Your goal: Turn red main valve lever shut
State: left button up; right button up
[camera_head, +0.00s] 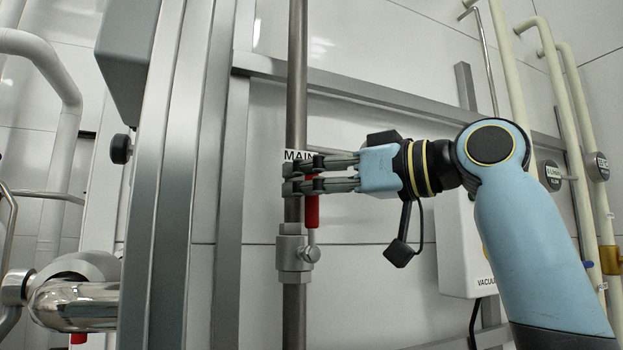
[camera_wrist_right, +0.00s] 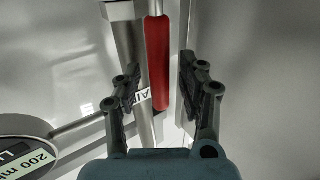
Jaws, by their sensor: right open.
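The red main valve lever (camera_head: 312,212) stands upright, along a vertical grey pipe, above the metal valve body (camera_head: 293,254). My right gripper (camera_head: 285,179) reaches in from the right at the lever's upper part, and its fingers hide some of the red handle. In the right wrist view the red lever (camera_wrist_right: 158,62) lies between the two spread fingers, with a gap to the right finger. The gripper is open; whether the left finger touches the lever cannot be told. My left gripper is not in view.
A label reading "MAIN" (camera_head: 297,155) sits behind the fingers. Steel frame posts (camera_head: 190,200) stand left of the pipe. A white box marked "VACUU" (camera_head: 462,262) is behind my right arm. Cream pipes (camera_head: 572,130) run at the right. A polished pipe (camera_head: 75,305) is lower left.

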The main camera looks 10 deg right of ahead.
grip_shut()
jog(key=shift+w+a+f, duration=0.1)
jog(key=shift+w+a, duration=0.05)
dwell(0.6)
